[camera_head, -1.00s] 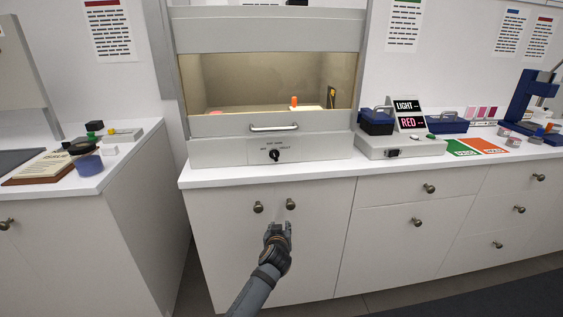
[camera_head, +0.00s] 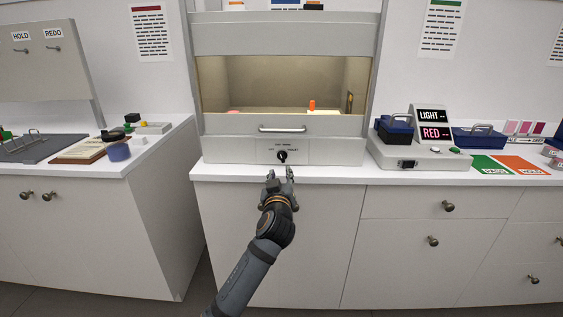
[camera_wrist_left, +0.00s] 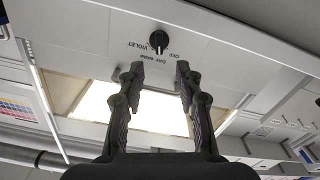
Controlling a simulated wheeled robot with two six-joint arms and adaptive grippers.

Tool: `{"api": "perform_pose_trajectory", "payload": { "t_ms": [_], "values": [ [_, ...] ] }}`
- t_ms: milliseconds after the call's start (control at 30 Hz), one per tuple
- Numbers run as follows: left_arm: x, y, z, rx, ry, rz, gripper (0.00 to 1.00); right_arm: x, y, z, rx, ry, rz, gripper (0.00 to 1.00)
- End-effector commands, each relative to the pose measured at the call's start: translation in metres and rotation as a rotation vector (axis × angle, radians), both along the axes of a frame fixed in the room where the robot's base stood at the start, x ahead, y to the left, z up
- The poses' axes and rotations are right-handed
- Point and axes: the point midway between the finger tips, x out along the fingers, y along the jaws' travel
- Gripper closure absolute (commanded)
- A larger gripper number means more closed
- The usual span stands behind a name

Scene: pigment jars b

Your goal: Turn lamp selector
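The lamp selector (camera_head: 282,156) is a small black knob on the front panel of the grey cabinet (camera_head: 222,151), below its handle. In the left wrist view the knob (camera_wrist_left: 158,40) shows beyond the fingertips with the labels OFF, DAY and VIOLET around it, upside down. My left gripper (camera_head: 279,174) is just below and in front of the knob. In the wrist view its two fingers (camera_wrist_left: 158,72) are spread apart with nothing between them, and they look clear of the knob. My right gripper is not in view.
The cabinet's bar handle (camera_head: 283,129) is above the knob. A light-grey device (camera_head: 417,155) with LIGHT and RED signs stands to the right. The counter edge (camera_head: 330,176) runs below the panel. A gap separates the left counter (camera_head: 150,158).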

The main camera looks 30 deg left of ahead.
Motion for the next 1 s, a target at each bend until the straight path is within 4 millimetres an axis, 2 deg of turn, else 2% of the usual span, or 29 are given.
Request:
{"api": "perform_pose_trajectory", "payload": {
  "t_ms": [200, 400, 533, 767, 800, 1000],
  "values": [
    [0.040, 0.026, 0.002, 0.001, -0.001, 0.002, 0.65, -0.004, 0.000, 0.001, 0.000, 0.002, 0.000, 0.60],
    [0.068, 0.042, 0.001, 0.001, 0.000, 0.000, 0.65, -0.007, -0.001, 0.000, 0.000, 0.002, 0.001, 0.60],
    [0.076, 0.047, 0.000, 0.000, 0.001, 0.000, 0.65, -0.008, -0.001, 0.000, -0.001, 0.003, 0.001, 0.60],
    [0.078, 0.048, 0.000, 0.000, 0.000, -0.001, 0.65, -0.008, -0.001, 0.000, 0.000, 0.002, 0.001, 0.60],
    [0.078, 0.048, 0.000, 0.000, 0.000, -0.001, 0.66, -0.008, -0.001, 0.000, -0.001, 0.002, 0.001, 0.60],
    [0.077, 0.048, 0.000, 0.001, 0.000, -0.001, 0.94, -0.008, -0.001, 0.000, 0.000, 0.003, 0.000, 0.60]
  ]
}}
